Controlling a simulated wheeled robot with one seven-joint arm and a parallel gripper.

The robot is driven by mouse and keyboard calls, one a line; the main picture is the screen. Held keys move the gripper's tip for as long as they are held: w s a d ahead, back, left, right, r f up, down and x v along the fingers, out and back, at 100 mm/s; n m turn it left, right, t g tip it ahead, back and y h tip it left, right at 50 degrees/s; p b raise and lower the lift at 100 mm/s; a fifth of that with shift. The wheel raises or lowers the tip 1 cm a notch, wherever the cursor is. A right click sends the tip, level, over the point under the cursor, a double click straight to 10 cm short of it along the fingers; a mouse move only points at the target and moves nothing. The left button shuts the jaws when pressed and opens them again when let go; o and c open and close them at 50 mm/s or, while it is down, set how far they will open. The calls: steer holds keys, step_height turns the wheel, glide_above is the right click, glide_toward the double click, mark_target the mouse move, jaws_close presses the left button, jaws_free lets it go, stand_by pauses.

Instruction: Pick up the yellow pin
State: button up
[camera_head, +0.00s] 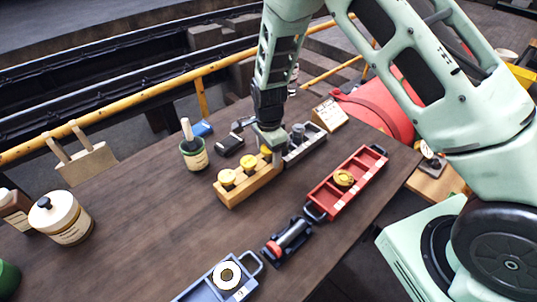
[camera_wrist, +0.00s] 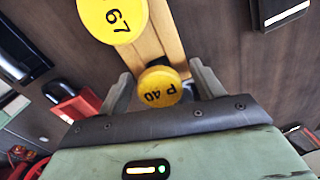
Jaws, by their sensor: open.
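Several yellow round-headed pins stand in a wooden block (camera_head: 236,200) in the middle of the table. Two pins (camera_head: 227,177) are in clear view; a third (camera_head: 266,149) is partly hidden under my gripper (camera_head: 269,141). In the wrist view my gripper (camera_wrist: 161,76) is open, its two fingers to either side of a yellow pin marked "P 40" (camera_wrist: 160,88). Whether the fingers touch it I cannot tell. Another yellow pin, with "67" on its head (camera_wrist: 113,18), stands beyond it in the same block, cut off by the frame's edge.
A grey tray (camera_head: 305,150) sits right behind the block. A red tray (camera_head: 330,205) with a yellow round piece (camera_head: 344,178) is to the right. A green jar with a brush (camera_head: 194,153) stands left. A blue tray (camera_head: 190,296) lies in front. The table's left middle is clear.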

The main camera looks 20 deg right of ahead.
jaws_close()
steer(key=shift+r, duration=0.15)
